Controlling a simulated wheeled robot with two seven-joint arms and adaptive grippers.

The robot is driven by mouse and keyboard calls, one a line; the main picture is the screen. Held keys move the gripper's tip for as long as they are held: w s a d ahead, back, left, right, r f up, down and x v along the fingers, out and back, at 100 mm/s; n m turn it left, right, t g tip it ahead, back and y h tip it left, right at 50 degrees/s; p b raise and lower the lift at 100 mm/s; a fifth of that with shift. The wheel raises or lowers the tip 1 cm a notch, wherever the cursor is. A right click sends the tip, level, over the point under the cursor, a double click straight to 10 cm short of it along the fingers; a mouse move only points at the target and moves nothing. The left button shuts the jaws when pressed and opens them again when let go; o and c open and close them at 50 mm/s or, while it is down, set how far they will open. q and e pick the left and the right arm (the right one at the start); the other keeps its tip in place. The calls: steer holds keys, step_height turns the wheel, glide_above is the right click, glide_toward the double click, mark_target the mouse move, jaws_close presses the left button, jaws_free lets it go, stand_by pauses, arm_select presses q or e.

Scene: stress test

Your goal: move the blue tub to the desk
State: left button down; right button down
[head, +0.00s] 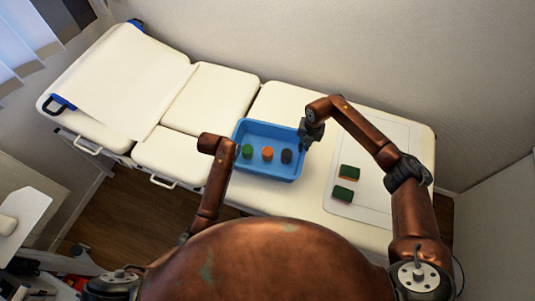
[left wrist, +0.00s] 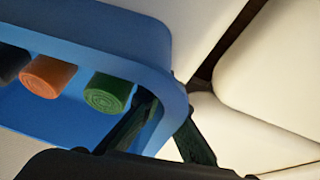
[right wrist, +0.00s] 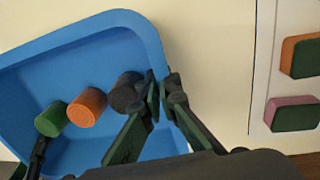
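The blue tub (head: 240,133) is over the middle of the cream padded couch (head: 205,95); I cannot tell whether it rests on it. It holds a green cylinder (head: 247,151), an orange cylinder (head: 267,153) and a dark grey cylinder (head: 287,156). My left gripper (left wrist: 168,112) has one finger inside and one outside the tub's wall, shut on it near the green cylinder. In the head view my left arm hides its fingers. My right gripper (right wrist: 162,90) is shut on the opposite wall, beside the dark grey cylinder. No desk is clearly identifiable.
Two green-topped sponge-like blocks (head: 349,172) (head: 344,193) lie on a pale mat (head: 390,135) right of the tub. A white surface (head: 22,222) stands at the far left. A wall runs behind the couch. Wooden floor (head: 118,212) shows at lower left.

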steer(key=shift+r, duration=0.1)
stand_by(0.6)
